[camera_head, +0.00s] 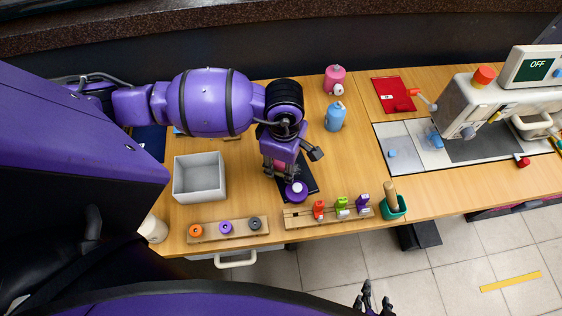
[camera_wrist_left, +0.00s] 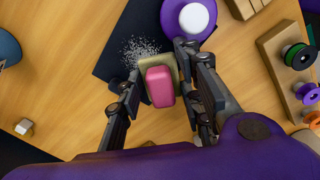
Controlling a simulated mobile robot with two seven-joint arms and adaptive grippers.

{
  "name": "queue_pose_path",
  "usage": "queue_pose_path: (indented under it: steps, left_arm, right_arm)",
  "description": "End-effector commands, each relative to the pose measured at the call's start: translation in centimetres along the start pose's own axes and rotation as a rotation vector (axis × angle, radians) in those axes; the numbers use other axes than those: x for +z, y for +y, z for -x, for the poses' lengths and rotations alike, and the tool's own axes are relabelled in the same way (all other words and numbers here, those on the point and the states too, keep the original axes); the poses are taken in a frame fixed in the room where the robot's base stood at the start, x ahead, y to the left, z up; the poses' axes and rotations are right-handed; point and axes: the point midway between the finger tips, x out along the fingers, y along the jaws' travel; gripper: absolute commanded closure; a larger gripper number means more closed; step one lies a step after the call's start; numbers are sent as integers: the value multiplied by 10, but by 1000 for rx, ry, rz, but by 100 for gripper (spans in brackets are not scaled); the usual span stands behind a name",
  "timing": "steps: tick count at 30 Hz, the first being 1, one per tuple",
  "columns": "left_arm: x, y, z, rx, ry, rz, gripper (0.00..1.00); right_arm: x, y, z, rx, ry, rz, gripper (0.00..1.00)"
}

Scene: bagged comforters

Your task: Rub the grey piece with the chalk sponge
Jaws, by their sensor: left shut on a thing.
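My left gripper (camera_head: 280,174) is shut on a small block with a pink top and an olive-beige base, which looks like the chalk sponge (camera_wrist_left: 160,87). Its fingers (camera_wrist_left: 157,66) clasp it from both sides. Below it lies a flat dark grey, almost black piece (camera_wrist_left: 138,22), also in the head view (camera_head: 309,178). White specks are scattered on it beside the sponge. I cannot tell whether the sponge touches it. A purple disc with a white top (camera_wrist_left: 189,20) rests on the piece, close to the fingers. My right gripper (camera_head: 372,299) is at the bottom edge, small and dark.
A grey bin (camera_head: 199,178) stands left of the gripper. Spool holders (camera_head: 228,229) and a wooden rack (camera_head: 328,213) line the front edge. Pink (camera_head: 335,79) and blue bottles (camera_head: 335,117) stand behind. A sewing machine (camera_head: 478,97) is at right.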

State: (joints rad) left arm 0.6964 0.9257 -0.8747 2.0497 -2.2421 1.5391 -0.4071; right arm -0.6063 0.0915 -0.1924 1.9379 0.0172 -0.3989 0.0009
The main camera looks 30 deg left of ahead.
Motion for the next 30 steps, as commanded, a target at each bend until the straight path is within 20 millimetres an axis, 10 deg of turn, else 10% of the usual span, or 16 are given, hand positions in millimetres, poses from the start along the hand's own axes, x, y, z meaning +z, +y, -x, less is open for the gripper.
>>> queue_pose_path:
  steps: [30]
  left_arm:
    - [44, 39, -2, -1, 0, -1, 84]
  right_arm:
    - [24, 0, -4, 0, -37, 0, 60]
